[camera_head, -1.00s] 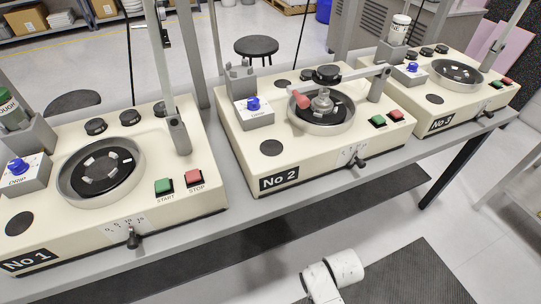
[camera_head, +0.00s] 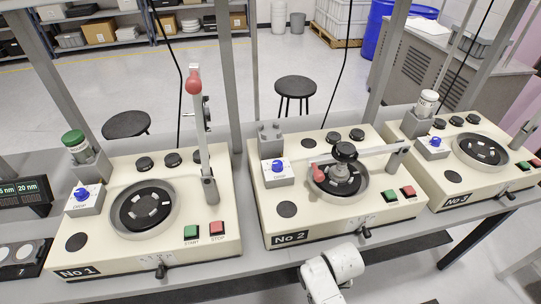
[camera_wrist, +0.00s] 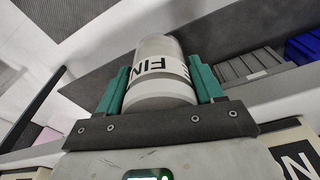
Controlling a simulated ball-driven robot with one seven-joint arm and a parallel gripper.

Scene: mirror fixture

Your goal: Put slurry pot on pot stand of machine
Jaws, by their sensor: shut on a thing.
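My gripper (camera_wrist: 158,82) has teal fingers, shut around the sides of a pale cylindrical slurry pot (camera_wrist: 150,98) with a white label band reading "FIN…". Its far end points up in the wrist view. The head view does not show my gripper or this pot. Machine No 2 (camera_head: 292,220) has a grey pot stand (camera_head: 269,142) with no pot on it. Machine No 1 (camera_head: 85,245) has a green-capped pot (camera_head: 76,146) on its stand; machine No 3 (camera_head: 470,190) has a white-capped pot (camera_head: 426,103) on its stand.
The machines stand in a row on a grey bench with upright posts. Machine No 2's lever (camera_head: 370,155) lies over its plate; No 1's red-knobbed lever (camera_head: 200,130) stands upright. Stools (camera_head: 295,90) and a blue drum (camera_head: 380,25) stand behind. Blue (camera_wrist: 305,48) and grey bins (camera_wrist: 245,65) show in the wrist view.

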